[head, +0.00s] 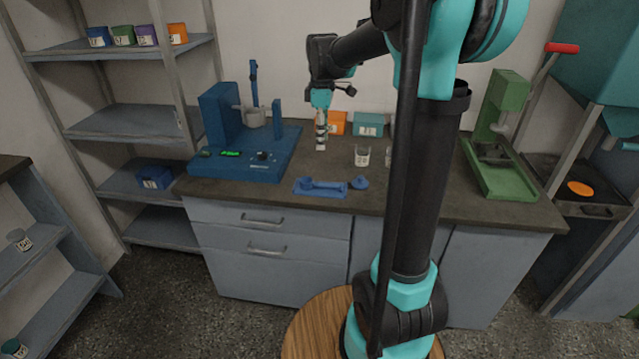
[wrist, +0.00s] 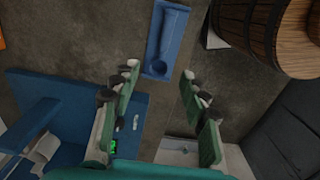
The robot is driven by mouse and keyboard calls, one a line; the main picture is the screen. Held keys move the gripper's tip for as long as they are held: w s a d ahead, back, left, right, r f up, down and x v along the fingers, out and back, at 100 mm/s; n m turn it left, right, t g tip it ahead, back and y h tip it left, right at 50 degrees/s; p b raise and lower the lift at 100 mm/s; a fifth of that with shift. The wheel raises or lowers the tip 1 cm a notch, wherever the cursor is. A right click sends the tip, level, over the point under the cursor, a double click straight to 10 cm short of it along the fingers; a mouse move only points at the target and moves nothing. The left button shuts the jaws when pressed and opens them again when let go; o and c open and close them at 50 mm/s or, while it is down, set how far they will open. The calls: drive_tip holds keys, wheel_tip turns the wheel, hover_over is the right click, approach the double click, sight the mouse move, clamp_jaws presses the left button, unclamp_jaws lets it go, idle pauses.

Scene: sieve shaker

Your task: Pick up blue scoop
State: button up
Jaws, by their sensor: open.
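The blue scoop (head: 323,185) lies on a shallow blue tray (head: 321,194) near the front edge of the counter. In the wrist view, the scoop (wrist: 169,32) lies lengthwise in the blue tray (wrist: 153,44), with its rounded end toward my fingers. My gripper (head: 321,146) points down above the counter, behind the scoop and apart from it. In the wrist view, my gripper (wrist: 160,88) has its green fingers spread wide, with nothing between them. The tray shows beyond the fingertips.
A blue sieve shaker (head: 235,165) stands left of the tray. A small round blue piece (head: 360,183) sits just right of it. A clear cup (head: 362,156), orange bin (head: 337,123) and teal bin (head: 368,125) stand behind. A green press (head: 495,165) is at right.

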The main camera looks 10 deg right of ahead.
hover_over(321, 185)
drive_tip(key=w, duration=0.2)
drive_tip(key=f, duration=1)
drive_tip(key=shift+s+d+f, duration=0.15)
drive_tip(key=shift+d, duration=0.15)
drive_tip(key=shift+s+a+f, duration=0.1)
drive_tip(key=shift+s+f, duration=0.1)
drive_tip(key=shift+f, duration=1.2)
drive_tip(key=shift+s+a+f, duration=0.1)
drive_tip(key=shift+s+f, duration=0.1)
drive_tip(key=shift+f, duration=1.15)
drive_tip(key=shift+c, duration=0.2)
clamp_jaws()
